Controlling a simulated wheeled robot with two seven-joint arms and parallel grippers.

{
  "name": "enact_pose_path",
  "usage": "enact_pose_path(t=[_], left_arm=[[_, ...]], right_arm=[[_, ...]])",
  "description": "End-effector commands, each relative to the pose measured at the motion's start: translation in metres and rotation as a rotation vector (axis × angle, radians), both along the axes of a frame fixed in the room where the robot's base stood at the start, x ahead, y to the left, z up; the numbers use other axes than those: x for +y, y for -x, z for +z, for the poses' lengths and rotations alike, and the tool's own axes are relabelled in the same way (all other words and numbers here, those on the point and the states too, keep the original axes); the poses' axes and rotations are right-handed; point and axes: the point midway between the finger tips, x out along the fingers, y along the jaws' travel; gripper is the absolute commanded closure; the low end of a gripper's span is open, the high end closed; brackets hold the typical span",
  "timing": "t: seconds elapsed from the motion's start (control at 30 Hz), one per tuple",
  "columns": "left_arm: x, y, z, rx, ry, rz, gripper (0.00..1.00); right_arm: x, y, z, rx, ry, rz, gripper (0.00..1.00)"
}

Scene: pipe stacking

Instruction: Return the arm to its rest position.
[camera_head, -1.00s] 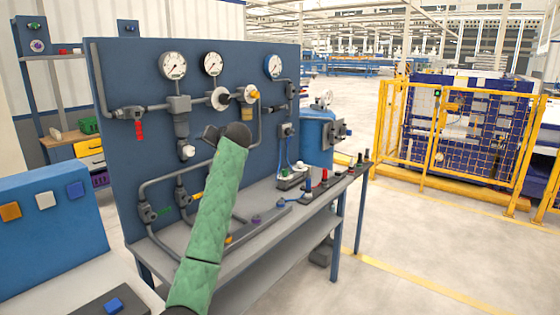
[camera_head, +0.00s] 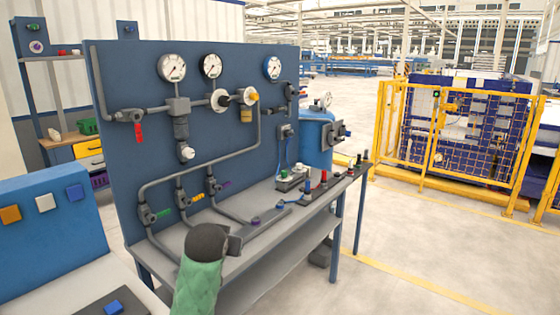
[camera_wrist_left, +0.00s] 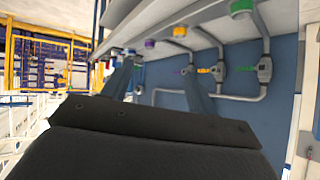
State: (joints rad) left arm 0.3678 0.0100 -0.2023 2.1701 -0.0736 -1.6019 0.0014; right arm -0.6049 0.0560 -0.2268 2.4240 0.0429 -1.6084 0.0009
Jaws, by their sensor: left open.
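My left arm in its green sleeve (camera_head: 198,287) rises from the bottom of the head view. Its dark wrist end and left gripper (camera_head: 235,242) are in front of the bench's near edge, low in the picture. In the left wrist view, the two fingers of the left gripper (camera_wrist_left: 160,70) stand apart with nothing between them. The fingertips are hardly visible in the head view. My right gripper is in neither view.
A blue panel (camera_head: 230,65) carries grey pipes, gauges and valves with coloured handles. Its grey bench (camera_head: 290,222) holds small fittings and stands close to my left gripper. A blue console (camera_head: 50,230) is at the left. Open floor (camera_head: 440,250) lies to the right.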

Motion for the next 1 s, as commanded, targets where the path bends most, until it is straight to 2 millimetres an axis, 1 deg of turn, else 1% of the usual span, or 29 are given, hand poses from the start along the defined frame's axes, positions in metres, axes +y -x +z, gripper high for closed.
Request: enact_pose_path(t=[0.03,0.1,0.17,0.4,0.77,0.97,1.0], left_arm=[[-0.002,0.017,-0.015,0.019,0.011,-0.014,0.41],[-0.005,0.038,-0.032,0.043,0.026,-0.034,0.41],[-0.007,0.055,-0.045,0.063,0.037,-0.048,0.41],[-0.012,0.125,-0.099,0.148,0.074,-0.090,0.41],[-0.010,0.229,-0.179,0.312,0.095,-0.101,0.41],[-0.008,0.288,-0.229,0.436,0.098,-0.097,0.41],[-0.008,0.300,-0.239,0.463,0.098,-0.096,0.41]], right_arm=[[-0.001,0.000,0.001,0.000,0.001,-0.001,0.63],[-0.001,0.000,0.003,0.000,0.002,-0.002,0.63],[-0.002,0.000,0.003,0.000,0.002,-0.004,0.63],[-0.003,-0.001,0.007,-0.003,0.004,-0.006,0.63],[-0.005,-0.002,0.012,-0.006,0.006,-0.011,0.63],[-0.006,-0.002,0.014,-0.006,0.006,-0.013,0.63],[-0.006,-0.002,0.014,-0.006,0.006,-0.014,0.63]])
